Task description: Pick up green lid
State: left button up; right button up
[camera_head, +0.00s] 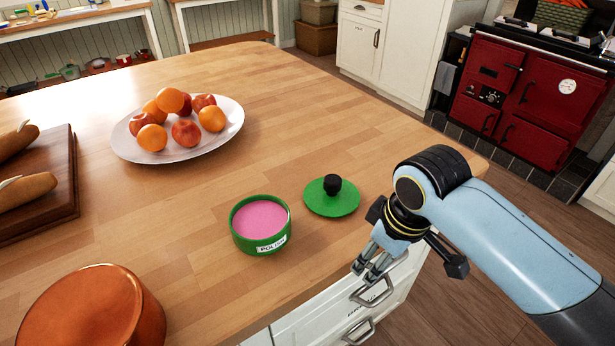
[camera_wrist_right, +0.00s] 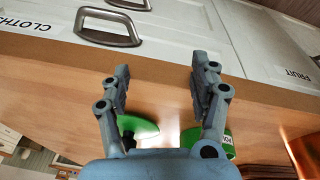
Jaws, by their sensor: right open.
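The green lid (camera_head: 345,206) with a black knob (camera_head: 332,184) lies flat on the wooden island top, right of the open green tin (camera_head: 262,245) of pink contents. My right gripper (camera_head: 366,268) is just past the counter's front edge, in front of and to the right of the lid, apart from it. In the right wrist view my right gripper (camera_wrist_right: 163,80) is open with nothing between its fingers. The lid (camera_wrist_right: 140,128) shows there partly hidden behind the left-hand finger, the tin (camera_wrist_right: 190,137) behind the other. My left gripper is not in view.
A white plate (camera_head: 228,138) of apples and oranges stands behind the tin. A copper pot (camera_head: 95,310) is at the near left, a dark board (camera_head: 62,200) with bread at the left. Drawers with metal handles (camera_head: 380,289) sit below the edge. The counter behind the lid is clear.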

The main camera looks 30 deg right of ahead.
jog(key=shift+n, duration=0.7)
jog(key=w+r, duration=0.2)
jog(key=w, duration=0.1)
jog(key=w+r, duration=0.1)
jog(key=shift+w+d, duration=0.1)
jog(key=shift+w, duration=0.05)
jog(key=w+d+r+n+g+y+p, duration=0.1)
jog(key=w+r+n, duration=0.2)
jog(key=w+r, duration=0.25)
jog(key=w+d+r+n+y+p, duration=0.1)
jog(key=w+r+n+p, duration=0.1)
jog(key=w+r, duration=0.35)
send_over(333, 179)
jog(key=f, duration=0.5)
jog(key=shift+s, duration=0.35)
jog(key=shift+h, duration=0.3)
jog(key=f, duration=0.4)
jog(key=w+f+p, duration=0.1)
jog(key=shift+f, duration=0.4)
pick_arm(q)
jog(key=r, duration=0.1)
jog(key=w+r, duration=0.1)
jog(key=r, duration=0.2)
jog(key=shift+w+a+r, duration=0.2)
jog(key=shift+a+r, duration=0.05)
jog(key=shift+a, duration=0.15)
pick_arm(e)
jog(key=shift+s, duration=0.1)
grip_shut()
jog(key=shift+r, duration=0.1)
